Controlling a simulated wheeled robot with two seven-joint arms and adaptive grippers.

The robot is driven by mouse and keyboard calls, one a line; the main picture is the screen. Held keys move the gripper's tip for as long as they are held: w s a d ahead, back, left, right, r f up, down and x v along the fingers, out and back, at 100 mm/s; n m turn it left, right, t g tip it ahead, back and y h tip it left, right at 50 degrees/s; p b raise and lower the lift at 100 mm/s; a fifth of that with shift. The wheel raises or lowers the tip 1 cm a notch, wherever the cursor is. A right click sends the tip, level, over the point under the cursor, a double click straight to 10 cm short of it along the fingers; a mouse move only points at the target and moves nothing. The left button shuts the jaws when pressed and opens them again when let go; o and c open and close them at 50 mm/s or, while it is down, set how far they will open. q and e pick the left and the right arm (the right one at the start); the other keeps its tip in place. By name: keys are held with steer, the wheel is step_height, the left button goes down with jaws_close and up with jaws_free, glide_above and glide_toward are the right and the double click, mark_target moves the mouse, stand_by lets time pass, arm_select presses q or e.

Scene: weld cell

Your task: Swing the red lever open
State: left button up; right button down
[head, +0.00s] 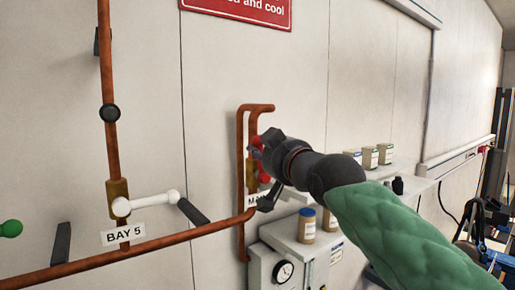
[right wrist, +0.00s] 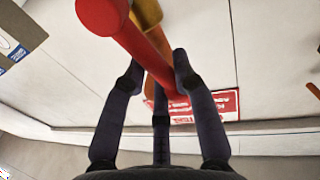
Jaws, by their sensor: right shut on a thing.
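The red lever (right wrist: 140,45) crosses the right wrist view as a thick red bar with a round end, in front of a yellow-brass valve body (right wrist: 148,12). My right gripper (right wrist: 157,75) has its dark fingers on either side of the bar and is shut on it. In the head view my right gripper (head: 266,152) is at the copper pipe with the brass valve; only bits of the red lever (head: 264,173) show around it. The label by that valve is partly hidden. My left gripper is not in view.
A white lever (head: 150,201) above a BAY 5 label (head: 123,236) sits on the left copper pipe (head: 108,75). A green knob (head: 11,228) is at the far left. A grey cabinet with a gauge (head: 284,271) and jars (head: 307,225) stand below and right of the valve.

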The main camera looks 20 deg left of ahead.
steer(key=shift+w+d+m, duration=0.3)
steer(key=shift+w+m, duration=0.05)
steer(key=shift+m, duration=0.15)
steer(key=shift+w+f+m, duration=0.15)
steer(key=shift+f+m, duration=0.15)
stand_by(0.6)
steer(key=c, duration=1.1)
jaws_free()
steer(key=shift+o, duration=0.4)
steer(key=shift+w+d, duration=0.15)
steer(key=shift+w, duration=0.1)
steer(key=shift+s+r, duration=0.15)
steer(key=shift+s, duration=0.15)
steer(key=shift+s+d, duration=0.1)
steer(key=shift+s, duration=0.1)
steer(key=v, duration=1.1)
steer(key=shift+d, duration=0.2)
